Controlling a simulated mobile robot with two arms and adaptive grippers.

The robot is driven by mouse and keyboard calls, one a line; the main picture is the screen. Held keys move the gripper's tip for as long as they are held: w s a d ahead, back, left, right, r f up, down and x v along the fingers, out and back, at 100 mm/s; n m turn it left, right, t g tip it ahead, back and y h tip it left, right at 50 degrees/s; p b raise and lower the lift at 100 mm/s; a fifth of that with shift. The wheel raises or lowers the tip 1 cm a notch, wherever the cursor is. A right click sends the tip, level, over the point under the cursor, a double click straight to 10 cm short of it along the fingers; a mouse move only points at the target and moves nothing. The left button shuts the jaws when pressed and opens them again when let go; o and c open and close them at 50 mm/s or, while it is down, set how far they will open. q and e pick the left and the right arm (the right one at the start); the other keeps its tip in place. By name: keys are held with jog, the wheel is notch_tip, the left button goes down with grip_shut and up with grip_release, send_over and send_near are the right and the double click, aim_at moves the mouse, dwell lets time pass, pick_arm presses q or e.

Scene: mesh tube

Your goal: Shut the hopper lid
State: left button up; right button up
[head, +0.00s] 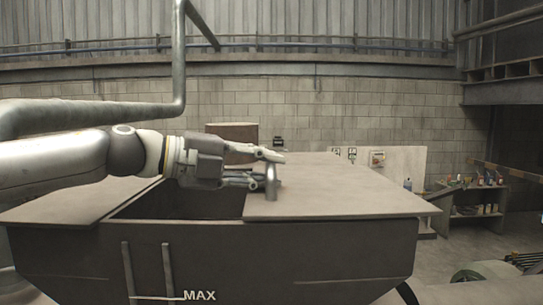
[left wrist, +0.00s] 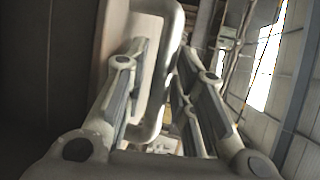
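The grey hopper (head: 260,262) stands in front of me with "MAX" on its front wall. Its flat lid (head: 345,195) covers the right part of the top. A dark opening (head: 180,206) shows to the left of the lid. An upright looped handle (head: 272,184) stands near the lid's left edge. My left gripper (head: 270,169) reaches in from the left, its fingers apart at the handle. In the left wrist view the handle (left wrist: 174,45) lies between the spread fingers (left wrist: 160,65). Contact cannot be told. My right gripper is not in view.
A flat panel (head: 70,200) covers the hopper top at the left, under my left arm. A brown box shape (head: 232,132) rises behind the hopper. A workbench (head: 475,200) with bottles stands at the right. A bent pipe (head: 179,60) hangs at the upper left.

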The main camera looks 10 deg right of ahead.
pick_arm(q)
jog(key=shift+w+d, duration=0.15)
jog(key=shift+d, duration=0.5)
jog(key=shift+s, duration=0.25)
jog(key=shift+c, duration=0.6)
jog(key=shift+w+f, duration=0.1)
grip_shut()
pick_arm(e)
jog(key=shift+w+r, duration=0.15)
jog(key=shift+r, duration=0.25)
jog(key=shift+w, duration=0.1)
